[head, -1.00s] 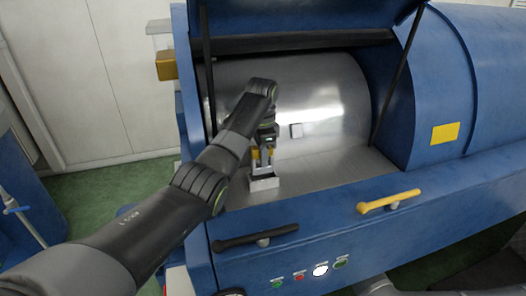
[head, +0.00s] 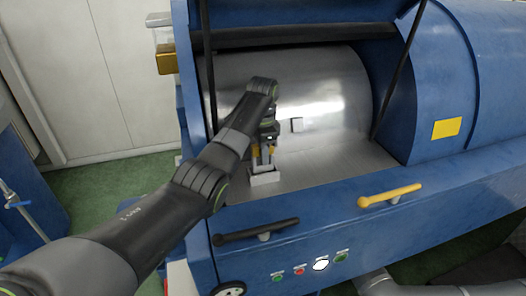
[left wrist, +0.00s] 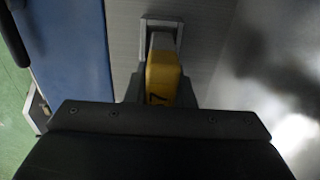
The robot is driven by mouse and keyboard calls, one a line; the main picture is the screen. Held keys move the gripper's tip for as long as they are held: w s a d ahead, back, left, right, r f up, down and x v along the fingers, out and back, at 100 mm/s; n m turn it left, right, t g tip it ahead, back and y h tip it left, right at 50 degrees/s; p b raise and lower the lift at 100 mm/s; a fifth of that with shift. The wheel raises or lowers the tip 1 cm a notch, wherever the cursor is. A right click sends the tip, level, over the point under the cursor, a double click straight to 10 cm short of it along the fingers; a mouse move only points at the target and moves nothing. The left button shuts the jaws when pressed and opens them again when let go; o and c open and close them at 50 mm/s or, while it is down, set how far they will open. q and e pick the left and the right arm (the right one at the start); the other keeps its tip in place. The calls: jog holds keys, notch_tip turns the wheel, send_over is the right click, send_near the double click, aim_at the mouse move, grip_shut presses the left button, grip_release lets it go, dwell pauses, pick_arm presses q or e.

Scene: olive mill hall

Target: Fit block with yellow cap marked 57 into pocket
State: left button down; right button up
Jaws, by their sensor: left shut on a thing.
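My left gripper (head: 263,160) points down inside the open blue machine and is shut on the block. The block's yellow cap (left wrist: 162,74) sits between the fingers in the left wrist view, with a dark, partly hidden marking ending in 7. Its grey body runs from the cap toward the pocket. The pocket (head: 264,180) is a small pale grey square frame on the metal ledge. Its rim (left wrist: 145,24) also shows in the left wrist view. The block's lower end lies at the pocket's opening; I cannot tell how deep it sits. My right gripper is not in view.
A shiny metal drum (head: 330,95) stands behind the gripper. Dark struts flank the opening under the raised lid. The blue front panel carries a black handle (head: 257,232), a yellow handle (head: 390,196) and several buttons. The ledge right of the pocket is clear.

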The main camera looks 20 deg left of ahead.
aim_at(263, 170)
pick_arm(q)
jog(key=shift+f+b, duration=0.3)
jog(key=shift+f, duration=1.3)
jog(key=c, duration=1.2)
grip_release()
jog(key=shift+f, duration=0.1)
jog(key=shift+o, duration=0.2)
jog(key=shift+s, duration=0.1)
jog(key=shift+s+f, duration=0.1)
jog(key=shift+f, duration=0.1)
